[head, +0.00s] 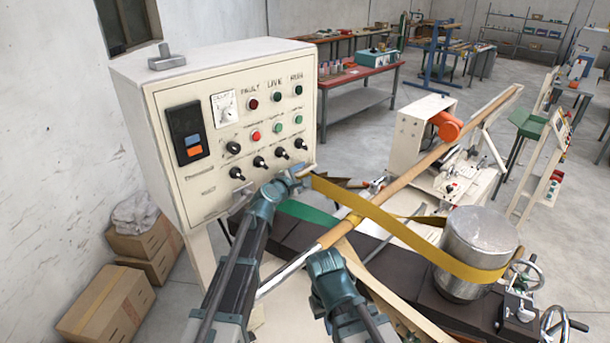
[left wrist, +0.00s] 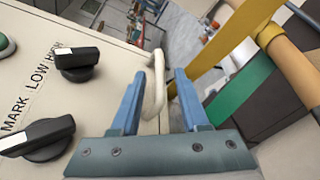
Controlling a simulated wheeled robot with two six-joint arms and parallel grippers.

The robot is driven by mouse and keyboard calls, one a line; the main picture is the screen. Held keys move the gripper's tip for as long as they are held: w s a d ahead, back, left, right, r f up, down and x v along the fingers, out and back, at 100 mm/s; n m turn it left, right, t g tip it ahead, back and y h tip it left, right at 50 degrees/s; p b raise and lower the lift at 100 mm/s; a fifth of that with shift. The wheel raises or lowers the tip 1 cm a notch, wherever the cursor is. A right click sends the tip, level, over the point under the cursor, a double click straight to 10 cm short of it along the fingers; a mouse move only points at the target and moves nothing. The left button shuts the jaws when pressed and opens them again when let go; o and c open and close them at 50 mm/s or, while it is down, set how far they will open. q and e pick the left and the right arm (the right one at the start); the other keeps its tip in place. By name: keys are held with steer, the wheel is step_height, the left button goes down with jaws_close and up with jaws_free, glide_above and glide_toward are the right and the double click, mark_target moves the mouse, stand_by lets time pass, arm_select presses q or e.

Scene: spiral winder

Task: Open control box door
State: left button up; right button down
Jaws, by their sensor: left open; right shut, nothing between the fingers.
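The cream control box (head: 205,65) stands at the left. Its front door (head: 215,195) lies flush with the box and carries knobs, lamps and a dark display. My left gripper (head: 303,173) is at the lower right edge of the door. In the left wrist view, a pale loop handle (left wrist: 157,88) on the door's edge lies between the open fingers of the left gripper (left wrist: 159,76). I cannot tell whether a finger touches it. My right gripper (head: 324,256) is shut and empty, lower down beside the long tube.
A long brown tube (head: 400,180) runs diagonally close to both grippers. A yellow belt (head: 385,220) passes right of my left gripper to a metal drum (head: 480,235). A green belt (head: 305,212) lies below. Cardboard boxes (head: 105,305) sit at the lower left.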

arm_select(q)
steer(key=shift+x, duration=0.8)
jaws_close()
stand_by(1.0)
